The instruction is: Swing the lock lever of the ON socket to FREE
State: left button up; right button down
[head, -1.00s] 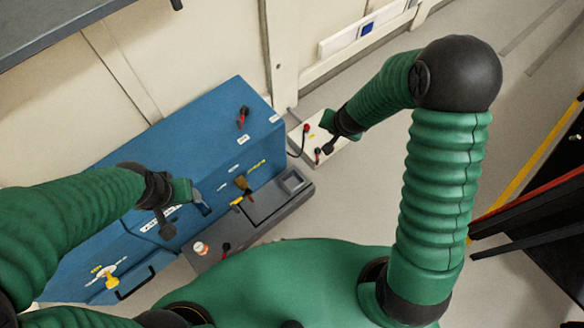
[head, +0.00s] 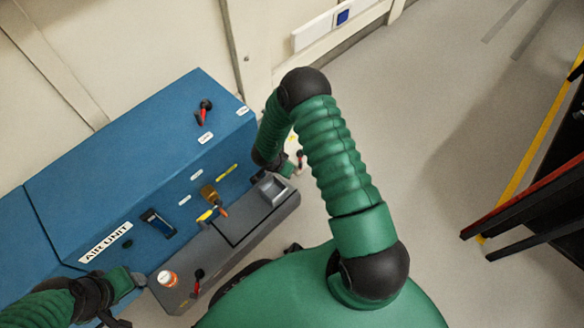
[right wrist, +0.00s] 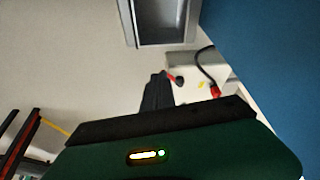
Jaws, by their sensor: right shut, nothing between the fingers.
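A white box (right wrist: 184,65) stands low past the corner of the blue unit. In the right wrist view it carries a red plug (right wrist: 215,91) on a black cable and a small yellow mark. A red-and-black lever (right wrist: 177,80) shows beside my right gripper (right wrist: 157,78), which is shut and empty; I cannot tell whether they touch. No ON or FREE marking is readable. My left gripper (head: 127,292) is at lower left, by the unit's front; its fingers are unclear.
The blue unit (head: 130,165), labelled AIR UNIT, has a red-handled lever (head: 203,111) on top. Open floor (head: 430,140) lies right, before a dark red-edged rack (head: 530,195).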

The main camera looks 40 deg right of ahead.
jog(key=w+d+f+b, duration=0.2)
jog(key=d+f+b, duration=0.5)
jog(key=f+b, duration=0.2)
jog(key=shift+d+f+b, duration=0.15)
jog(key=shift+d+b, duration=0.15)
jog(key=shift+b, duration=0.05)
